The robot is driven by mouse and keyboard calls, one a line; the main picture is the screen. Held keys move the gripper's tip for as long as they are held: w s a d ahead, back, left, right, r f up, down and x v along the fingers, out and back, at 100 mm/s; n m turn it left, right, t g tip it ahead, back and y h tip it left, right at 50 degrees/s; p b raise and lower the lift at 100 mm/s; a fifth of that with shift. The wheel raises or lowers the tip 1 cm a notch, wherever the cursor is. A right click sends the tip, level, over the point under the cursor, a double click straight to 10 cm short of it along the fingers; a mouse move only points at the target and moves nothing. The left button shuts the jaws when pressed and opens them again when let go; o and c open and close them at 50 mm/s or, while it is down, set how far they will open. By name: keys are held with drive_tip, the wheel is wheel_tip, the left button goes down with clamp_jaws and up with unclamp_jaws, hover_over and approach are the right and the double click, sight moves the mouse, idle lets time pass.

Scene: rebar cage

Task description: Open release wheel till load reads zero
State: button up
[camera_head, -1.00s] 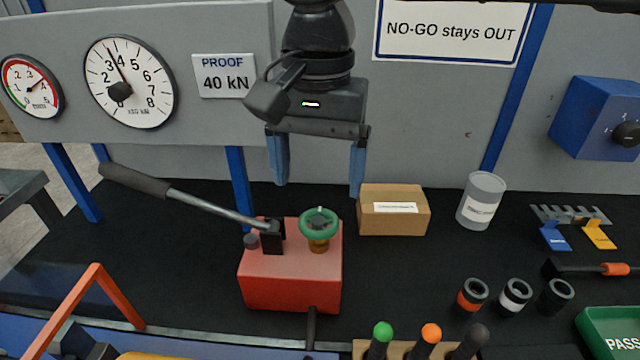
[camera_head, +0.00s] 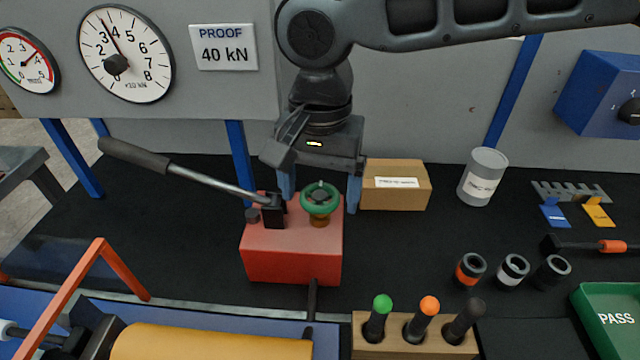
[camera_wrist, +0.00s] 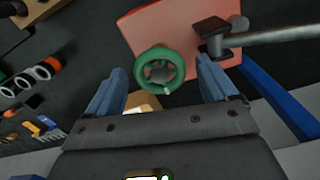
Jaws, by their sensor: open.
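The green release wheel (camera_head: 320,198) sits on a brass stem on top of the red pump block (camera_head: 290,260). My gripper (camera_head: 320,205) is open just above and behind the wheel, its blue fingers apart on either side of it. In the wrist view the wheel (camera_wrist: 159,72) lies ahead of and between the spread fingertips of my gripper (camera_wrist: 161,75), with no visible contact. The large load gauge (camera_head: 126,54) has its needle between 3 and 4 on a x10 kN scale. The smaller gauge (camera_head: 28,62) has its needle towards 4.
The pump lever (camera_head: 185,172) reaches left from the block. A cardboard box (camera_head: 396,186) stands close behind right of my gripper. A wooden holder (camera_head: 415,338) with coloured handles stands in front.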

drive_tip(key=c, duration=1.1)
drive_tip(key=shift+o, duration=0.2)
